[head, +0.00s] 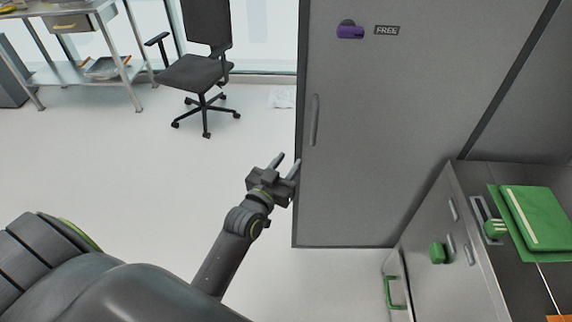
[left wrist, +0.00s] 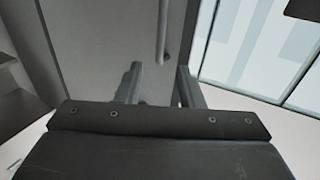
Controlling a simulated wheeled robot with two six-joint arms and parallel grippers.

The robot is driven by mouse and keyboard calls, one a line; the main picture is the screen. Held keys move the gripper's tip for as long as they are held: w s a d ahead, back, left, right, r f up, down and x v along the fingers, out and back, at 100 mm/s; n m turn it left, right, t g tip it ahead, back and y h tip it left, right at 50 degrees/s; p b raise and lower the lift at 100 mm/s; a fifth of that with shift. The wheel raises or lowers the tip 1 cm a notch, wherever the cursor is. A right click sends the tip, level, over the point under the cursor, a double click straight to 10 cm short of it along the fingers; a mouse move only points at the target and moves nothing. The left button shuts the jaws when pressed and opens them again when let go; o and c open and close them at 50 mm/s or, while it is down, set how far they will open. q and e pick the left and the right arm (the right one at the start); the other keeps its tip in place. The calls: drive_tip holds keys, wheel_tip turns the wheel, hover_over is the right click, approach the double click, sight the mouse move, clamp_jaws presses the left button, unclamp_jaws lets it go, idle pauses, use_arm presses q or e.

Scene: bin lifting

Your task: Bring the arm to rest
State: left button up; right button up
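My left arm (head: 232,245) reaches forward from the bottom of the head view. Its gripper (head: 287,164) is open and empty, its two fingers apart, just in front of the left edge of a grey cabinet door (head: 385,150). In the left wrist view the two fingers (left wrist: 158,84) also stand apart with nothing between them. The door's vertical handle (left wrist: 163,32) shows beyond them, apart from the fingers. My right gripper is in neither view.
A low grey cabinet (head: 450,240) with green-handled fronts stands at the right, with a green book (head: 535,217) on top. A black office chair (head: 200,75) and a metal table (head: 75,20) are at the back left. The floor left of the gripper is clear.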

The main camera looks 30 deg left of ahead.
use_arm(q)
drive_tip(key=shift+w, duration=0.1)
drive_tip(key=shift+f, duration=0.1)
drive_tip(key=s+a+f+g, duration=0.1)
drive_tip(key=s+f+g, duration=0.3)
drive_tip(key=f, duration=0.7)
drive_tip(key=s+a+f+g, duration=0.15)
drive_tip(key=s+f, duration=0.35)
drive_tip(key=f, duration=0.6)
drive_tip(key=s+a+f+g, duration=0.1)
drive_tip(key=s+f+g, duration=0.3)
drive_tip(key=f, duration=0.7)
drive_tip(key=s+f+g, duration=0.2)
drive_tip(key=s+f, duration=0.3)
drive_tip(key=s, duration=0.5)
drive_tip(key=s+a+f+g+y, duration=0.1)
drive_tip(key=s+f+g, duration=0.2)
drive_tip(key=s+f, duration=0.3)
drive_tip(key=s+a+f+g, duration=0.1)
drive_tip(key=s+f, duration=0.4)
drive_tip(key=s, duration=1.1)
drive_tip(key=shift+a+f+n+g+b, duration=0.3)
drive_tip(key=shift+n+g, duration=0.1)
drive_tip(key=shift+g, duration=0.25)
drive_tip(key=shift+w+d, duration=0.1)
drive_tip(key=shift+w, duration=0.05)
